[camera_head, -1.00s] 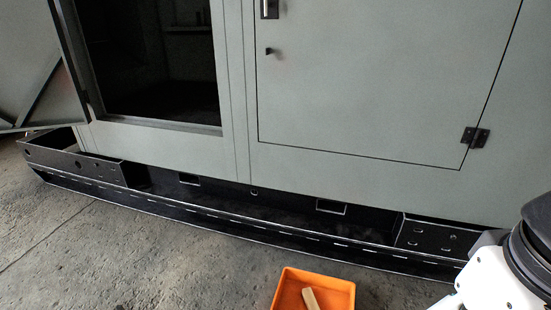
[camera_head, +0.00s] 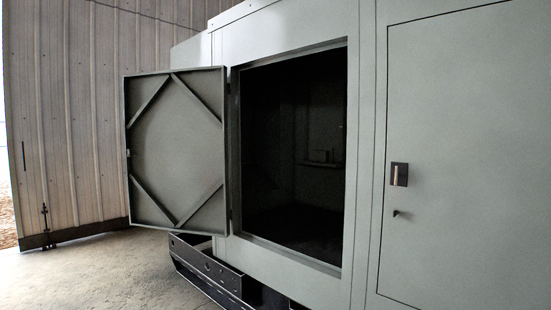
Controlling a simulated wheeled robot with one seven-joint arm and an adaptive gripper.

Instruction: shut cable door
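The open door (camera_head: 175,150) is a grey-green panel with diagonal braces on its inner face. It hangs from the left edge of a dark opening (camera_head: 295,150) in the enclosure and stands swung out to the left, wide open. I take it to be the cable door; no label shows. A second door (camera_head: 455,170) to the right is flush with the enclosure wall and has a latch handle (camera_head: 399,174) and a small knob below it. My gripper is not in view.
The enclosure stands on a black base frame (camera_head: 205,270) that juts out below the opening. Bare concrete floor (camera_head: 100,275) lies in front at the left. A corrugated wall (camera_head: 80,110) rises behind the open door.

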